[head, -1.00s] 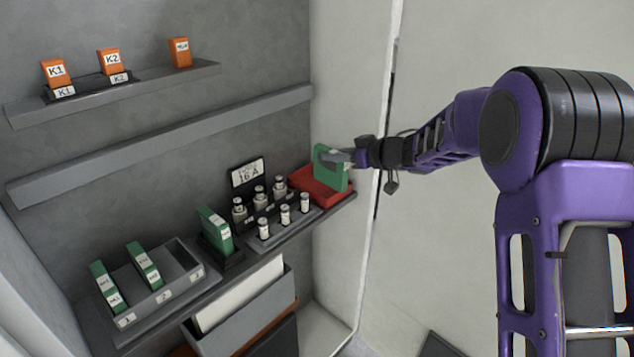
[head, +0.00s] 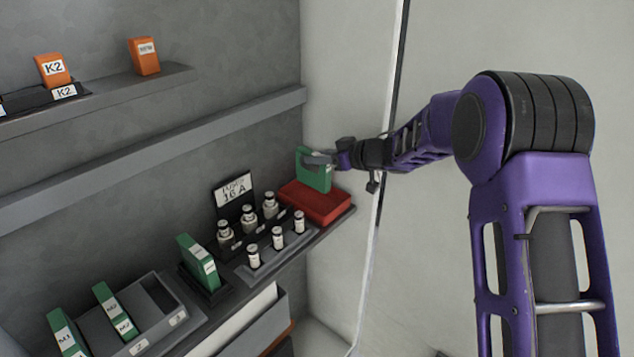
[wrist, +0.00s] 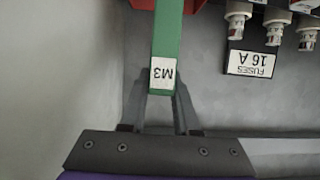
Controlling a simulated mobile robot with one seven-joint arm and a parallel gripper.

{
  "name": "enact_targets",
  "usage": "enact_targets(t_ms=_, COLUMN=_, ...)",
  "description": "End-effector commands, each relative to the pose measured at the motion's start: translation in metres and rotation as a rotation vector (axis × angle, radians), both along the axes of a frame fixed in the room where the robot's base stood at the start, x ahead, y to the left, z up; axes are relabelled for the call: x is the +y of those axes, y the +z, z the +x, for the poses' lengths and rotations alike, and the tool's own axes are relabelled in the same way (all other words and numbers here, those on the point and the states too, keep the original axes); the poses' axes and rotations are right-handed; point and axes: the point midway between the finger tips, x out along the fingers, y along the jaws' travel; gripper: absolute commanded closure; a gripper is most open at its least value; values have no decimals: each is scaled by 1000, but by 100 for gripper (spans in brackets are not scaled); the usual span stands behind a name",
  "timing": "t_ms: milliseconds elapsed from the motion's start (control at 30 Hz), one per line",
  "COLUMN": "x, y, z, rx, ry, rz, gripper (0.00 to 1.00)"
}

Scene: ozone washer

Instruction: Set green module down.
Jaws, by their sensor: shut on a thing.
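The green module (head: 313,172) is upright in my gripper (head: 320,159), at the far right end of the lower shelf. In the wrist view the module (wrist: 165,40) carries a label M3 and sits between the two fingers of my gripper (wrist: 160,92), which are shut on it. In the head view the module's lower edge overlaps the back of a red tray (head: 318,206). It looks raised above the tray, but I cannot tell the exact gap. Parts of the red tray also show behind the module in the wrist view.
Fuses (head: 254,256) and a "FUSES 16 A" sign (head: 234,188) stand left of the red tray. Further left are another green module (head: 198,262) in a black holder and a grey numbered rack (head: 160,333) with green modules. Orange modules (head: 145,57) sit on the upper shelf.

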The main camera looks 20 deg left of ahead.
Motion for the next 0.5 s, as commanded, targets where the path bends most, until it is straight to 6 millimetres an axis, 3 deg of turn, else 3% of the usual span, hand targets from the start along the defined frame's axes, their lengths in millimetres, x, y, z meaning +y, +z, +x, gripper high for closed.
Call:
enact_targets(t_ms=300, x=0, y=-46, z=0, rx=2, ry=-1, rz=1, gripper=100)
enact_targets(t_ms=500, x=0, y=-52, z=0, rx=-2, ry=1, rz=1, gripper=100)
